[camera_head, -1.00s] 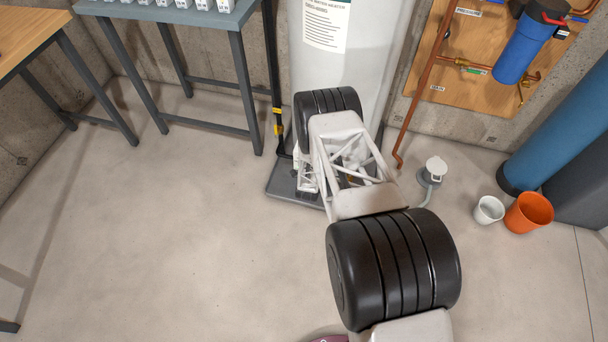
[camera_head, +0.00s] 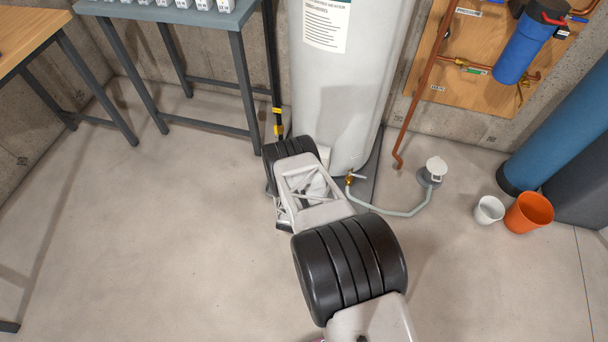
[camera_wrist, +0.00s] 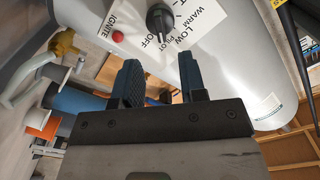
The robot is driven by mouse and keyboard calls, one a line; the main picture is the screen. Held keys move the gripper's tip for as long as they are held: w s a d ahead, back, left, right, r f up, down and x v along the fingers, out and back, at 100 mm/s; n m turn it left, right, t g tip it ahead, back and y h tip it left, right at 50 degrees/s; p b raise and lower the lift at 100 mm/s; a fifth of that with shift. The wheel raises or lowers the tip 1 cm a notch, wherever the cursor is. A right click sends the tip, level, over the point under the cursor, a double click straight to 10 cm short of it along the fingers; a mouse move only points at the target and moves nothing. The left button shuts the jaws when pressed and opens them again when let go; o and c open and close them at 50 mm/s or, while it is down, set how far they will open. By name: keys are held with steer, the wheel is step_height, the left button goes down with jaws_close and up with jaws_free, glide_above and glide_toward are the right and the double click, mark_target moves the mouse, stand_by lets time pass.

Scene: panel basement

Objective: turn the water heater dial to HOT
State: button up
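The water heater (camera_head: 340,110) is a tall white cylinder at the top middle of the head view. In the wrist view its black dial (camera_wrist: 159,18) sits on a white plate (camera_wrist: 124,15) at the top, partly cut by the frame edge. Labels OFF, PILOT, LOW and WARM show around it; the dial's narrow end seems to point toward OFF and PILOT. A red button (camera_wrist: 117,37) is beside it, near IGNITE. My gripper (camera_wrist: 160,77) is open and empty, its two fingers apart and short of the dial. In the head view the dial and fingers are hidden.
A brass drain valve (camera_head: 349,182) with a grey hose (camera_head: 395,212) is low on the heater's right. A white cup (camera_head: 489,209) and orange bucket (camera_head: 529,212) stand farther right. A yellow-banded black pipe (camera_head: 277,110) is left of the heater. The left floor is clear.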

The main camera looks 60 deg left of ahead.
steer(key=shift+w+a, duration=0.1)
steer(key=x, duration=0.7)
steer(key=shift+w+a, duration=0.2)
steer(key=shift+w, duration=0.05)
jaws_close()
